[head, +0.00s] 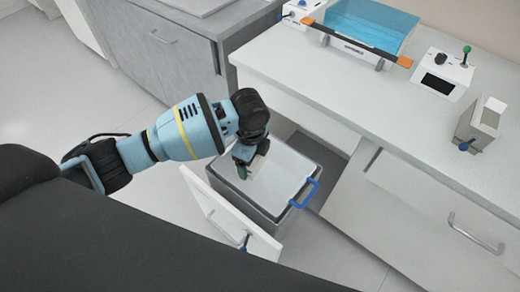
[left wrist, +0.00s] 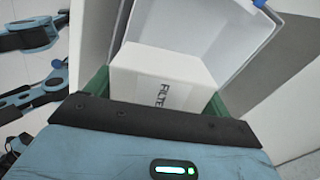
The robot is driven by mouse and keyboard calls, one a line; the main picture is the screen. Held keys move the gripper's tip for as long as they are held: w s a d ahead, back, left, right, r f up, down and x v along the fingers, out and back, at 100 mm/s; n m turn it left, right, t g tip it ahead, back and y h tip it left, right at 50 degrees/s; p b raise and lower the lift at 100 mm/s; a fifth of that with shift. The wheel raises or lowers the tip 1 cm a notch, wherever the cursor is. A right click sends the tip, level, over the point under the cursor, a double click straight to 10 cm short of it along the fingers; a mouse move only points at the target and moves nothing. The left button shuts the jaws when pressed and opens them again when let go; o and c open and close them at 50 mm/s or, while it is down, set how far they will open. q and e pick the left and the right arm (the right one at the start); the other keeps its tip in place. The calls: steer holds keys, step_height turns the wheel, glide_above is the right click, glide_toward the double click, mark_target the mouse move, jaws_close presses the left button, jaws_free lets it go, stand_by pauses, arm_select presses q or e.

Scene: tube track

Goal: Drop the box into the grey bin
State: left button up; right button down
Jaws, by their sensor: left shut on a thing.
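A small white box (left wrist: 160,82) with dark "FILTE..." lettering is held between the green fingers of my left gripper (left wrist: 158,100) in the left wrist view. In the head view my left gripper (head: 246,168) points down over the open grey bin (head: 262,212), and the arm partly hides the box. The bin has a pale inside and a blue handle (head: 305,193) on its right. The bin also shows behind the box in the left wrist view (left wrist: 228,62). The exact height of the box above the bin floor is hard to tell. My right gripper is not in view.
The bin stands on the floor between a white panel (head: 222,210) with a handle and the white counter (head: 330,75). A blue-topped water bath (head: 368,25), a control box (head: 442,75) and a grey device (head: 482,122) stand on the counter. Grey cabinets (head: 165,50) are behind.

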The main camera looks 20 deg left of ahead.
arm_select(q)
steer(key=w, duration=0.1)
steer(key=m, duration=0.1)
steer(key=w+m+b, duration=0.1)
steer(key=shift+w+d+f, duration=0.15)
steer(key=shift+w+f, duration=0.1)
steer(key=shift+w, duration=0.05)
steer(key=shift+w+r+m, duration=0.15)
steer(key=shift+w+m, duration=0.5)
steer(key=shift+m, duration=0.15)
steer(key=shift+s+f+b, duration=0.1)
steer(key=shift+f+b, duration=0.7)
steer(key=shift+b, duration=0.05)
step_height(320, 180, down, 4)
steer(key=b, duration=0.4)
steer(key=shift+f, duration=0.15)
steer(key=o, duration=0.9)
